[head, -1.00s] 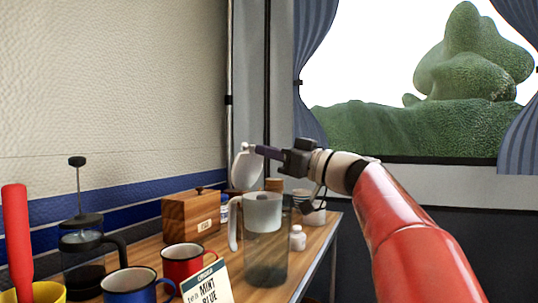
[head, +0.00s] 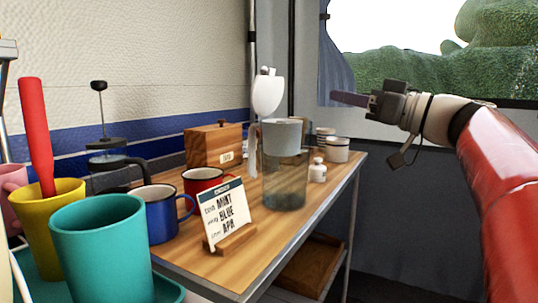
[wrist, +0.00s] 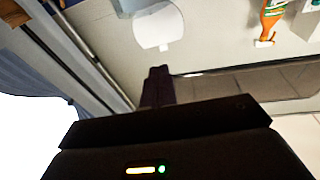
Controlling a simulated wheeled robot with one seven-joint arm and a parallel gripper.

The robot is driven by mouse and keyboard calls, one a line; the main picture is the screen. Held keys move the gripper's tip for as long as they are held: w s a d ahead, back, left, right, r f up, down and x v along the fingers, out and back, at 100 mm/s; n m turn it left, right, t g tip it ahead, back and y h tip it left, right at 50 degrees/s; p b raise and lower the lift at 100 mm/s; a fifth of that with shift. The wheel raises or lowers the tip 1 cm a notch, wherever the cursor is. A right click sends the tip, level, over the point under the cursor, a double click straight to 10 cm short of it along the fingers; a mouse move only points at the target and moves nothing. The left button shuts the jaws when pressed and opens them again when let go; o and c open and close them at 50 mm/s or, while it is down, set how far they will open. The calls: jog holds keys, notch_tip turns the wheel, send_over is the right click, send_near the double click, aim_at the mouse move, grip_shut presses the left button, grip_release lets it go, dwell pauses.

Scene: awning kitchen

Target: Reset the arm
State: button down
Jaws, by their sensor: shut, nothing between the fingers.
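My gripper (head: 350,98) is at the end of my red arm, on the right of the head view. It is raised in front of the window, to the right of the wooden counter (head: 287,240) and above its height. Its dark fingers are together and point left, with nothing between them. In the wrist view the fingers (wrist: 158,84) stand shut in the middle, above the dark gripper body. No object touches the gripper.
The counter holds a clear pitcher (head: 285,180), a wooden box (head: 212,146), a French press (head: 104,150), red (head: 203,181) and blue (head: 160,215) mugs and a card (head: 226,213). A teal cup (head: 104,250) and yellow cup (head: 50,215) stand near left. Space right of the counter looks clear.

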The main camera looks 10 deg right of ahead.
jog(key=s+a+f+m+g+h+p, duration=0.1)
jog(key=s+a+f+m+g+h, duration=0.1)
jog(key=f, duration=0.4)
jog(key=s+a+f+m+g+h+p, duration=0.2)
jog(key=s+a+f+h, duration=0.1)
jog(key=s+f, duration=0.2)
jog(key=s+a+f+m+g+h+p, duration=0.1)
jog(key=s+a+f+m+h, duration=0.1)
jog(key=f, duration=0.7)
jog(key=shift+s+a+m+g+p, duration=0.3)
jog(key=shift+s+a+g, duration=0.1)
jog(key=shift+s+a, duration=0.35)
jog(key=s+d+f+m+g+h+p, duration=0.2)
jog(key=s+f+h, duration=0.5)
jog(key=s+f, duration=0.4)
notch_tip(320, 180, down, 3)
jog(key=shift+d+f+h+p, duration=0.1)
jog(key=shift+d+h+p, duration=0.25)
jog(key=shift+d, duration=0.3)
